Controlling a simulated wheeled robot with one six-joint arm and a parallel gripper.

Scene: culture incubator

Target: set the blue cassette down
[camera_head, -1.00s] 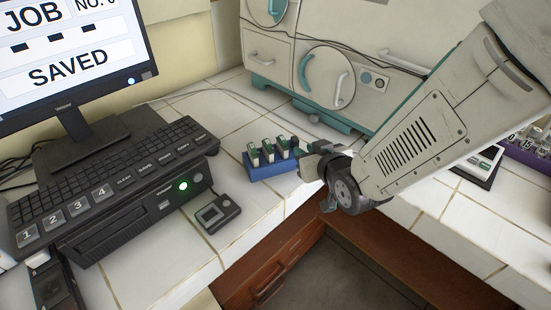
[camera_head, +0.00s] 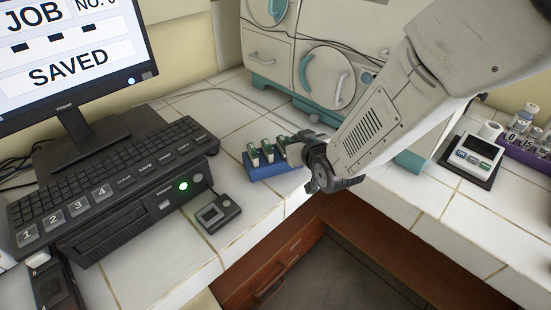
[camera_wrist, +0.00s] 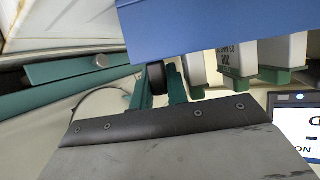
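The blue cassette (camera_head: 262,171) is a low blue block on the tiled counter, with several white and green pieces (camera_head: 267,152) upright in it. My gripper (camera_head: 301,152) is at its right end, at about the height of those pieces. In the wrist view the blue cassette (camera_wrist: 215,27) fills the top, and white pieces (camera_wrist: 238,56) with green parts show under its edge. My gripper's two teal fingers (camera_wrist: 157,88) stand close on both sides of a short black post (camera_wrist: 156,77) and look shut on it. The cassette's right end is partly hidden by my gripper.
A small dark device (camera_head: 218,213) lies on the counter in front of the cassette. A keyboard unit (camera_head: 120,190) and monitor (camera_head: 70,60) stand left. The incubator (camera_head: 310,60) is behind. A scale (camera_head: 475,157) and purple rack (camera_head: 525,150) are right. The counter's front edge is near.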

